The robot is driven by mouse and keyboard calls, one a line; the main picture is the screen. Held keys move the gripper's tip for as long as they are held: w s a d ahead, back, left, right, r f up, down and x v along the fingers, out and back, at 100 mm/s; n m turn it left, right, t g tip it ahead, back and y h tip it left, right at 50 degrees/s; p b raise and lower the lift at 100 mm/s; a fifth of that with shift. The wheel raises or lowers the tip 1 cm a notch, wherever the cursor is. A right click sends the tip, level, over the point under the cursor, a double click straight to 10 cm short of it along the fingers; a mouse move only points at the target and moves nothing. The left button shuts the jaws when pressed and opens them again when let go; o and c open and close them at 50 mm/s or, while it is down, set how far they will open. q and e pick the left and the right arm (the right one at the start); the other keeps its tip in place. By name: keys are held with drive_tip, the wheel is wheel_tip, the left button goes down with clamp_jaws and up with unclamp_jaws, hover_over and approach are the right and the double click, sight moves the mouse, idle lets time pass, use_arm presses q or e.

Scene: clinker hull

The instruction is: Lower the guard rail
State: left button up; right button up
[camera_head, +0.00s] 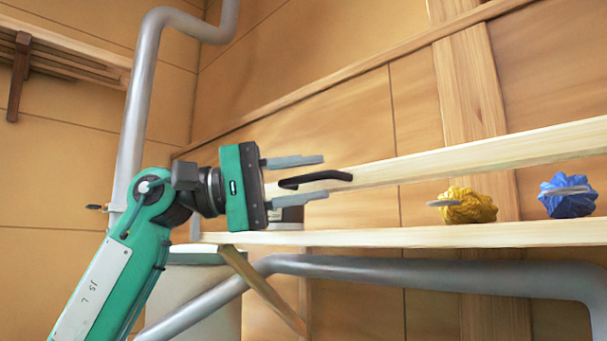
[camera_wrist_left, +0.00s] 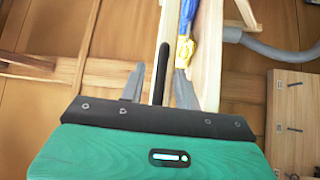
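The guard rail (camera_head: 480,153) is a long pale wooden bar running above the shelf (camera_head: 420,237) in the head view. A black handle (camera_head: 318,178) sits on its left end; the handle also shows in the left wrist view (camera_wrist_left: 160,72). My left gripper (camera_head: 325,177) is open, with one finger above the handle and one below it. In the left wrist view the handle lies between the two fingers, with a gap visible on each side. I cannot tell whether the fingertips touch the rail. My right gripper is not in view.
A yellow bundle (camera_head: 468,206) and a blue bundle (camera_head: 568,195) sit on the shelf, right of the gripper. A grey pipe (camera_head: 440,272) runs below the shelf, and another (camera_head: 140,100) rises at the left. A wooden brace (camera_head: 265,290) slants under the shelf.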

use_arm(q)
clamp_jaws()
